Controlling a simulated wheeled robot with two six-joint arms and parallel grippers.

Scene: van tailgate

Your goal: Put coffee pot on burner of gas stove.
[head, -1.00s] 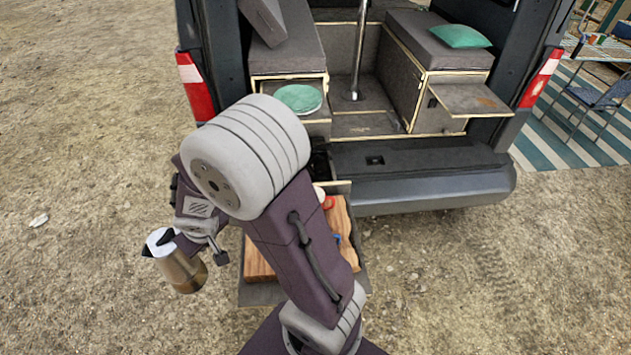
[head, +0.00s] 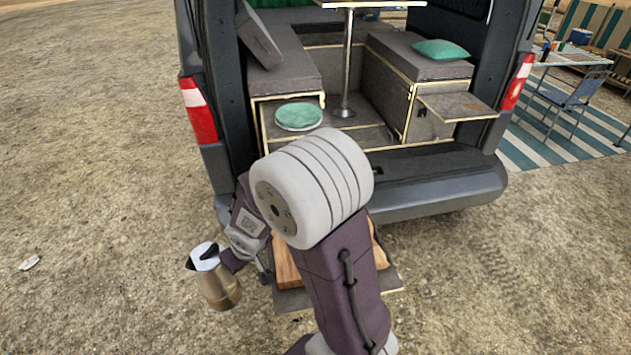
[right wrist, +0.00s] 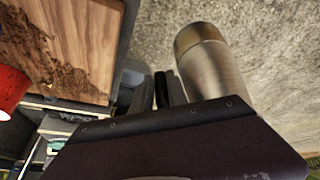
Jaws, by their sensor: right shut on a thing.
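The coffee pot (head: 217,280) has a metallic body, a pale lid and a dark handle. It is held in the air above the gravel, left of the pull-out at the van's rear. It also shows in the right wrist view (right wrist: 210,62), beside the fingers. My right gripper (head: 238,260) is shut on the pot's handle side; its fingers (right wrist: 166,90) show in the right wrist view. The pot looks slightly tilted in the head view. I cannot make out the gas stove or its burner in either view. My left gripper is not in view.
A wooden board (head: 286,268) lies on the pull-out, partly behind my arm; it also shows in the right wrist view (right wrist: 65,40). A red object (right wrist: 12,88) is at that view's left edge. Open gravel lies left.

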